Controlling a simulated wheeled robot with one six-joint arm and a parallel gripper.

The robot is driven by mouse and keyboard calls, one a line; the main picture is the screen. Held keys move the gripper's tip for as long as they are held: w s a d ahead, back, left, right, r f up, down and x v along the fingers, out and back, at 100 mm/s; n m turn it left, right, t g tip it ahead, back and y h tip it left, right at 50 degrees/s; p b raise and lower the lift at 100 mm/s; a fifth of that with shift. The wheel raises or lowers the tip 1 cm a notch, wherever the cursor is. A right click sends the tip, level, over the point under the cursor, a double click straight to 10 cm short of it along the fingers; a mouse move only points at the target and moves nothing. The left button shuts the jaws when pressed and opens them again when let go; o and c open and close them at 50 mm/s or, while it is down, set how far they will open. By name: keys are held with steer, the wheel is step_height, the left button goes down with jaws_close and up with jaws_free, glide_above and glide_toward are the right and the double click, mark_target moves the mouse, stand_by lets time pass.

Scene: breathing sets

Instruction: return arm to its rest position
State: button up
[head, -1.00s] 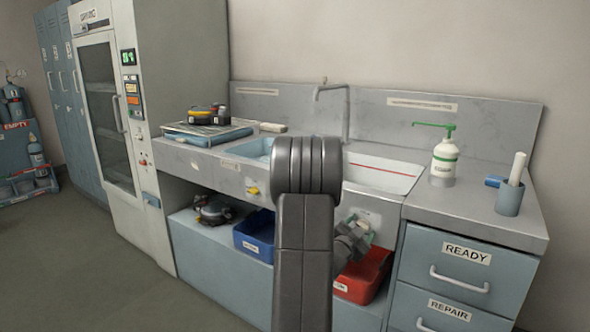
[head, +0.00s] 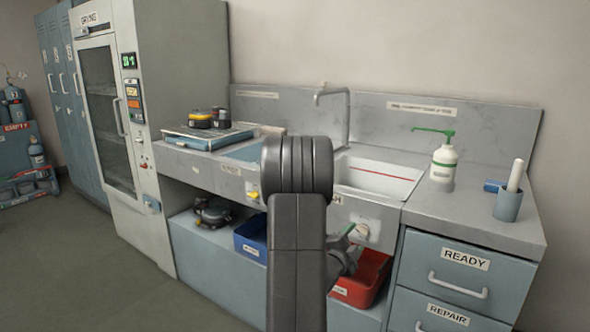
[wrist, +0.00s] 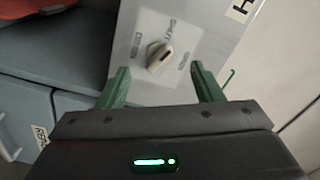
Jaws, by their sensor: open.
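My arm (head: 297,235) stands up in the middle of the head view and hides part of the sink bench. My gripper shows in the wrist view (wrist: 160,88) with its two green fingers spread apart and nothing between them. Ahead of the fingers is a pale knob (wrist: 160,57) on a grey panel with small labels around it; fingers and knob look apart. In the head view this knob (head: 361,231) sits on the bench front under the right basin. Most of the gripper is hidden behind my arm there, with a bit of green finger showing beside the knob.
The bench holds a right basin (head: 375,180), a tap (head: 346,115), a soap bottle (head: 443,165) and a grey cup (head: 508,204). A red bin (head: 362,280) and a blue bin (head: 250,236) stand on the shelf below. Floor at the left (head: 90,260) is clear.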

steer(key=v, duration=0.9)
steer(key=shift+s, duration=0.15)
